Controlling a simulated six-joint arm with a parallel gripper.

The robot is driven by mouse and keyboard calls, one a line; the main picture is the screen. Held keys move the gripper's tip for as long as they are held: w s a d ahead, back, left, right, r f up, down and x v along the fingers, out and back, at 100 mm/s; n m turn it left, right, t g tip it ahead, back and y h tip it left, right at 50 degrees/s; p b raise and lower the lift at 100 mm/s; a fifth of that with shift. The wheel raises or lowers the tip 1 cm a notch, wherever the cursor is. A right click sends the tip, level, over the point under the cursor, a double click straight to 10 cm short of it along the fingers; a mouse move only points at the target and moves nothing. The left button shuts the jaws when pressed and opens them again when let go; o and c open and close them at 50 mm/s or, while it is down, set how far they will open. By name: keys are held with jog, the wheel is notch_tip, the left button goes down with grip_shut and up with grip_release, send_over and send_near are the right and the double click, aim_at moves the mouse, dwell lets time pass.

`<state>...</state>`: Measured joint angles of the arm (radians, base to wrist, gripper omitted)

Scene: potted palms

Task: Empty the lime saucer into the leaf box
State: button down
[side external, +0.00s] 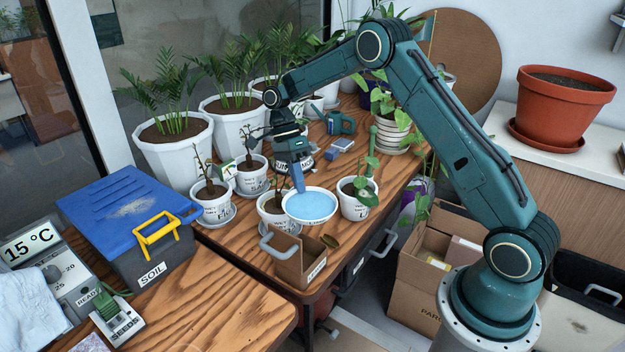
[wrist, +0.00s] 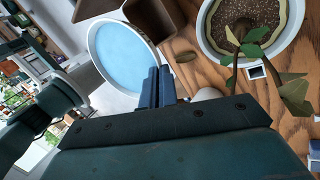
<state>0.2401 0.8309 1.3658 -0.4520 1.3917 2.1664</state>
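A round saucer (side external: 311,207) with a white rim and a flat light-blue inside is near the table's front edge; no lime colour shows on it. In the wrist view the saucer (wrist: 124,58) lies left of my fingertips, its rim meeting them. My gripper (side external: 299,188) points down, its blue fingers close together at the rim, and appears shut on it; the wrist view shows the fingers (wrist: 160,72) too. The saucer seems held above the table. The small brown cardboard box (side external: 300,267) with a label stands just below and in front; its label is too small to read and its inside is mostly hidden.
Labelled white pots (side external: 356,199) with seedlings stand close around the saucer. Large palm pots (side external: 175,155) line the back. A blue-lidded soil bin (side external: 130,210) is left. The front wood surface (side external: 225,310) is mostly clear.

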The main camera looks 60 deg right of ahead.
aim_at(310, 192)
jog(key=shift+s+d+r+m+t+y, duration=0.2)
jog(key=shift+d+r+m, duration=0.2)
jog(key=shift+d+m, duration=0.2)
jog(key=shift+s+d+r+m+t+y, duration=0.1)
jog(key=shift+d+r+m+y, duration=0.1)
jog(key=shift+d+r+m, duration=0.4)
jog(key=shift+s+d+r+m+t+y, duration=0.1)
jog(key=shift+d+r+m+y, duration=0.25)
jog(key=shift+d, duration=0.4)
jog(key=shift+f, duration=0.4)
jog(key=shift+h, duration=0.75)
jog(key=shift+a+f, duration=0.15)
jog(key=shift+f, duration=3.85)
jog(key=shift+r+m+h, duration=0.2)
jog(key=shift+m+h, duration=0.05)
jog(key=shift+h, duration=0.05)
jog(key=shift+a+r, duration=0.1)
jog(key=shift+r, duration=0.15)
